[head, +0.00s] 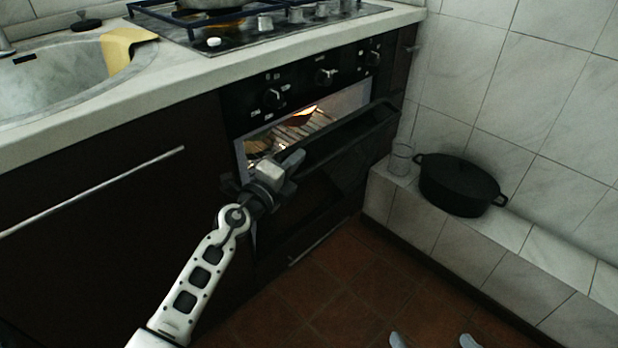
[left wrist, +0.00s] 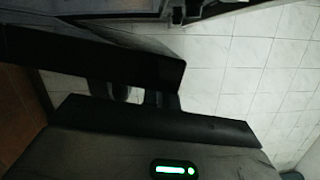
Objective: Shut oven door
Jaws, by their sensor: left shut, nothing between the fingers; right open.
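The black oven door (head: 342,172) stands partly open, tilted outward at the top, with its dark handle (head: 352,132) along the upper edge. The lit oven cavity (head: 300,128) with a wire rack shows behind it. My left gripper (head: 293,163) is shut and empty at the left end of the door's top edge. I cannot tell whether it touches the door. In the left wrist view, a dark slab (left wrist: 95,58), seemingly part of the door, hides the fingertips. My right gripper (head: 432,341) shows only as two separated fingertips at the bottom edge, open and away from the door.
A black pot (head: 460,186) and a clear glass (head: 400,159) stand on the tiled ledge (head: 510,232) right of the oven. The hob (head: 250,38) and sink (head: 60,75) are above. The tiled floor (head: 370,285) before the oven is clear.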

